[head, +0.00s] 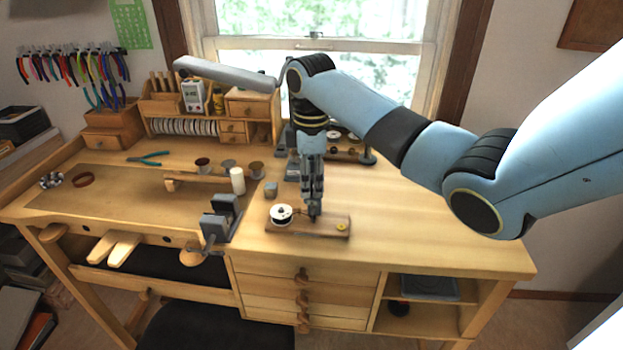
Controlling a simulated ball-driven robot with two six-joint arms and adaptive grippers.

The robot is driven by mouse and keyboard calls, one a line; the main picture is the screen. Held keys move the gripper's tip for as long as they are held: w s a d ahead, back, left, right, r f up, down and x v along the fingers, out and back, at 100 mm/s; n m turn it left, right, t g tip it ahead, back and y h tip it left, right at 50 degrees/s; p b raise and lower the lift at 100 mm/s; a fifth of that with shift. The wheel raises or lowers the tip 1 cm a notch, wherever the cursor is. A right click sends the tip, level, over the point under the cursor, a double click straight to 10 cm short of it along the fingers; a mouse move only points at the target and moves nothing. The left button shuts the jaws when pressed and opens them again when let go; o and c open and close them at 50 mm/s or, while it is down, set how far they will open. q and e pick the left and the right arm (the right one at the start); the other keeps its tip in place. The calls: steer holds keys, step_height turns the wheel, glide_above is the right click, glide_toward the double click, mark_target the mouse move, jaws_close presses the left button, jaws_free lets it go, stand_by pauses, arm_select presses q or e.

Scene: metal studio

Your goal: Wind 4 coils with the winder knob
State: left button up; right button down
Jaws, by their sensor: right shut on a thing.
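The winder is a small wooden board (296,232) on the right half of the workbench. A white spool with a dark centre (281,212) sits at its left end, and a small yellow disc (342,227) lies at its right end. My right gripper (313,213) points straight down over the middle of the board, just right of the spool. It is shut on the winder knob, which the fingers mostly hide. Wire and coil turns are too small to make out. My left gripper is not in view.
A grey bench vise (220,220) stands left of the winder, with a small grey block (271,189) behind it. A white cylinder (238,181) and a wooden rack with small cups (205,178) stand further left. The bench top right of the winder is clear.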

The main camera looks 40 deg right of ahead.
steer(key=m, duration=0.4)
steer(key=shift+m, duration=0.3)
steer(key=m, duration=0.3)
steer(key=shift+d+m, duration=0.15)
steer(key=shift+m, duration=0.25)
steer(key=m, duration=0.9)
steer(key=shift+d, duration=0.15)
steer(key=m, duration=0.4)
steer(key=shift+m, duration=0.3)
steer(key=m, duration=0.4)
steer(key=shift+s, duration=0.1)
steer(key=m, duration=0.4)
steer(key=shift+m, duration=0.4)
steer(key=shift+s+m, duration=0.1)
steer(key=shift+m, duration=1.7)
